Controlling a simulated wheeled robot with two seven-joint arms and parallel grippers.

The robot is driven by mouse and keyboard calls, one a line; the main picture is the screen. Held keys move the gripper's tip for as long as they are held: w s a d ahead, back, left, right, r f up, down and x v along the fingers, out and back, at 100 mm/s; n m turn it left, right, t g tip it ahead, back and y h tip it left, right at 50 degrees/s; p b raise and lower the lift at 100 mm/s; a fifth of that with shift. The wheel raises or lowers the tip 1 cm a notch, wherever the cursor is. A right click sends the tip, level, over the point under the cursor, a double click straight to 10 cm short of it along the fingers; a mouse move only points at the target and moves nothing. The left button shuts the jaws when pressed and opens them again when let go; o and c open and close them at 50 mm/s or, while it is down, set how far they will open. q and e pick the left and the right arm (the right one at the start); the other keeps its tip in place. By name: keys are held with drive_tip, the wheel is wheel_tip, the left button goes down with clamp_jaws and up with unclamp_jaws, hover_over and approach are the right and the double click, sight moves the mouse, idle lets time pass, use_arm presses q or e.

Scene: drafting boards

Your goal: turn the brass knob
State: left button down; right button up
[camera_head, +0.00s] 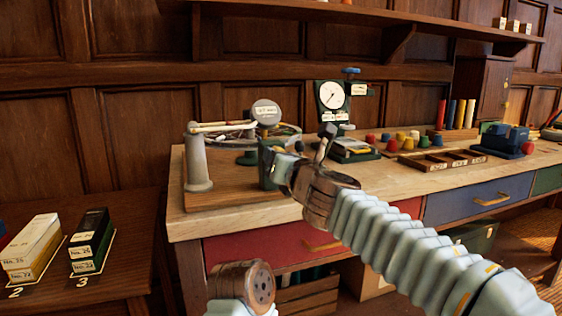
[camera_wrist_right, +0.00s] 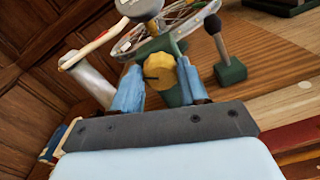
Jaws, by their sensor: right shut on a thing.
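The brass knob (camera_wrist_right: 172,78) shows as a yellow, ridged knob on a green mount in the right wrist view. My right gripper (camera_wrist_right: 160,75) has its two blue fingers on either side of it and is shut on it. A dark pointer mark shows on the knob's left side. In the head view, my right gripper (camera_head: 278,165) is at the front of the bench beside the green mount (camera_head: 266,162), and it hides the knob. My left gripper is not in view.
Behind the mount are a spoked wheel (camera_head: 235,130), a round labelled disc (camera_head: 266,112) and a grey post (camera_head: 197,160). A lever on a green block (camera_wrist_right: 230,72) stands close to the right in the wrist view. A dial gauge (camera_head: 332,96) stands farther back.

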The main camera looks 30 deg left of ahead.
drive_tip(key=m+b, duration=0.1)
drive_tip(key=m, duration=0.6)
drive_tip(key=m+b, duration=0.2)
drive_tip(key=m, duration=0.5)
drive_tip(key=f+m+b, duration=0.1)
drive_tip(key=m+b, duration=0.1)
drive_tip(key=m, duration=0.6)
drive_tip(key=shift+w, duration=0.1)
drive_tip(key=m+b, duration=0.1)
drive_tip(key=m, duration=0.2)
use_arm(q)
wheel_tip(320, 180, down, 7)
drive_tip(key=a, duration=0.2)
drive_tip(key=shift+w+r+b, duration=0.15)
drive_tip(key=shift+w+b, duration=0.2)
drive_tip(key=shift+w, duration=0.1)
use_arm(e)
drive_tip(key=shift+m, duration=2.1)
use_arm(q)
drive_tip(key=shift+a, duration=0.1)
use_arm(e)
drive_tip(key=o, duration=1.1)
drive_tip(key=shift+r, duration=0.1)
drive_tip(key=shift+c, duration=0.2)
